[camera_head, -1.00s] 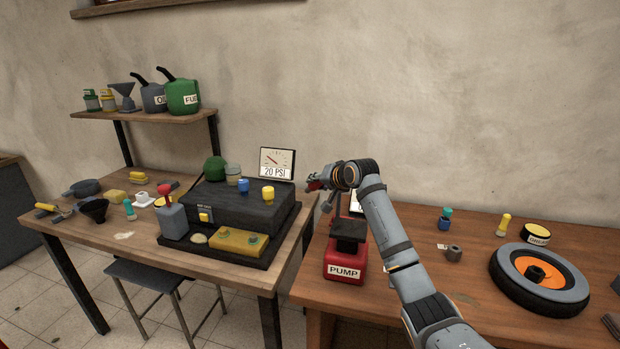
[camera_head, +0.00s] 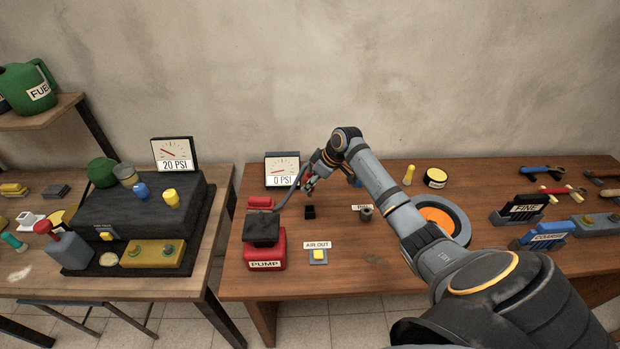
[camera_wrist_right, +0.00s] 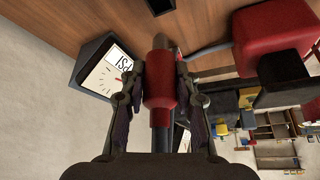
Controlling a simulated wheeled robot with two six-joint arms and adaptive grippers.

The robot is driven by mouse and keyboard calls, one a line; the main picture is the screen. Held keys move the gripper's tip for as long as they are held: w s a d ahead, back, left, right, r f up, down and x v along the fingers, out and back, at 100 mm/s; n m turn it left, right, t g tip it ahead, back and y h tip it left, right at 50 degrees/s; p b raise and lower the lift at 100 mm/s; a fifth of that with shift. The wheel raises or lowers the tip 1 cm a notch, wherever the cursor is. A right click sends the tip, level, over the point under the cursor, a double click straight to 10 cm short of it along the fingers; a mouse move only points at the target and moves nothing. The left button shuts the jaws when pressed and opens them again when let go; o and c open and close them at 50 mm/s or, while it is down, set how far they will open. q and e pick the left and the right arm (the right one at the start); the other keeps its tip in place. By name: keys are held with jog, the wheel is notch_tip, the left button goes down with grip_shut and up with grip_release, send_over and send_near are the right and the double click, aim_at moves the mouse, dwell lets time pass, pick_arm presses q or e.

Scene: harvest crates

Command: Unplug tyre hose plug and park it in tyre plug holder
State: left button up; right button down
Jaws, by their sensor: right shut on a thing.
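My right gripper (camera_head: 309,188) is shut on the red tyre hose plug (camera_wrist_right: 160,85), which sits between both fingers in the right wrist view. In the head view the plug shows only as a small red patch at the fingertips, above the table. A grey hose (camera_head: 290,195) curves from the red pump (camera_head: 266,265) to the gripper. A grey hollow cylinder (camera_head: 366,213) beside a small, partly hidden label may be the tyre plug holder; a small black block (camera_head: 310,212) stands left of it, under the gripper. My left gripper is not in view.
A gauge reading 0 PSI (camera_head: 282,171) stands behind the pump. A yellow AIR OUT button (camera_head: 318,255) is in front. My right arm partly hides the tyre (camera_head: 460,221). File racks and tools stand at the right.

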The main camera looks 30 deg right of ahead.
aim_at(311, 194)
jog(key=shift+d+r+p, duration=0.1)
jog(key=shift+p, duration=0.25)
jog(key=shift+w+f+b, duration=0.1)
jog(key=shift+f+b, duration=1.55)
jog(key=shift+f, duration=1.35)
jog(key=shift+p, duration=0.3)
jog(key=shift+p, duration=0.5)
jog(key=shift+f+b, duration=1.3)
jog(key=shift+f, duration=0.7)
jog(key=c, duration=0.9)
grip_release()
